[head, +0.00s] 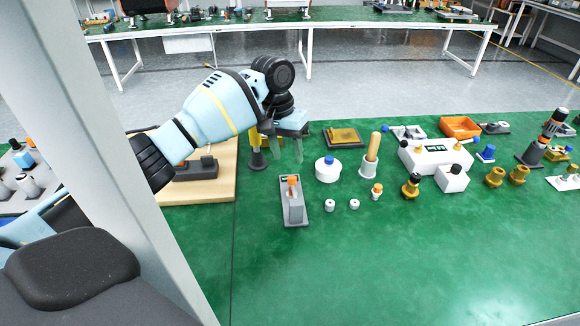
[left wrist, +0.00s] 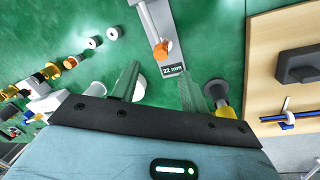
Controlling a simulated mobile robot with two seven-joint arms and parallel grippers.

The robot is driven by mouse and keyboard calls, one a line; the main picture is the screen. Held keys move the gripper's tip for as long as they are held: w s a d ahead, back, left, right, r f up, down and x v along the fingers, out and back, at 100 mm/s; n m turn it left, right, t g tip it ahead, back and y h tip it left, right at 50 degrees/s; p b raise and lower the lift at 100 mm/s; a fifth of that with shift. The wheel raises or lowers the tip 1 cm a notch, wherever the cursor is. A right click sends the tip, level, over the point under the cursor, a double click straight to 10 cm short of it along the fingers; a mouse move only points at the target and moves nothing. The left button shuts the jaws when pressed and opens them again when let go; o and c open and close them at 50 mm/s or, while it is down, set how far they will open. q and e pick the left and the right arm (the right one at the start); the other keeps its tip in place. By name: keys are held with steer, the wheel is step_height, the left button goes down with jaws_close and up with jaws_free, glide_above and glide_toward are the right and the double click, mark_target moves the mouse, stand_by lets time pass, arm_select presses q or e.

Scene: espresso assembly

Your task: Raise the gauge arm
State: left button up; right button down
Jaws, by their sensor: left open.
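The gauge (head: 296,214) stands on the green table: a dark grey base with a light grey body and an orange tip. In the left wrist view the gauge (left wrist: 171,53) shows at the top centre, with a light grey arm (left wrist: 149,22), an orange knob (left wrist: 161,49) and a "22 mm" label. I cannot tell the arm's exact angle. My left gripper (head: 286,158) is open and empty, its fingers pointing down above and behind the gauge, apart from it. In the left wrist view the left gripper's fingers (left wrist: 160,80) straddle empty space below the label. My right gripper is not in view.
A white jar with a blue cap (head: 328,171) and two small white cylinders (head: 330,205) stand right of the gauge. A wooden board (head: 222,178) lies left. The front of the table is clear.

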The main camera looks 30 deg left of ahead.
mark_target(292, 178)
arm_select(q)
steer(key=f, duration=0.4)
steer(key=d+f, duration=0.1)
steer(key=f, duration=0.2)
steer(key=shift+f+b, duration=0.1)
steer(key=shift+b, duration=0.25)
steer(key=shift+d, duration=0.1)
jaws_close()
